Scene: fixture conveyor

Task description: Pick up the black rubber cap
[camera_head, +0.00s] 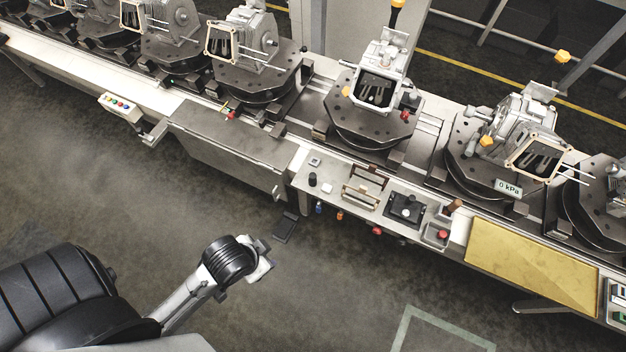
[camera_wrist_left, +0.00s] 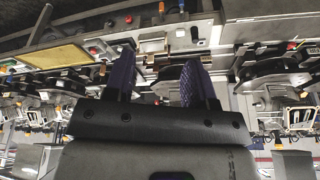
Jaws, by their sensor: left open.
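The black rubber cap (camera_head: 312,179) appears as a small dark upright cylinder near the left end of the bench top in the head view. In the left wrist view a small dark shape (camera_wrist_left: 194,33) shows there beyond the fingers, too small to be sure of. My left gripper (camera_wrist_left: 158,78) is open and empty, its two purple-padded fingers pointing towards the bench. In the head view my left arm ends over the floor in front of the bench, well short of the cap; its fingers are not clear there. My right gripper is in neither view.
The bench (camera_head: 335,205) also carries a small white piece (camera_head: 327,188), a brown rack (camera_head: 362,188), a black plate (camera_head: 405,208) and a yellow mat (camera_head: 530,262). Behind it, metal housings stand on round conveyor fixtures (camera_head: 368,122). The floor in front is mostly open.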

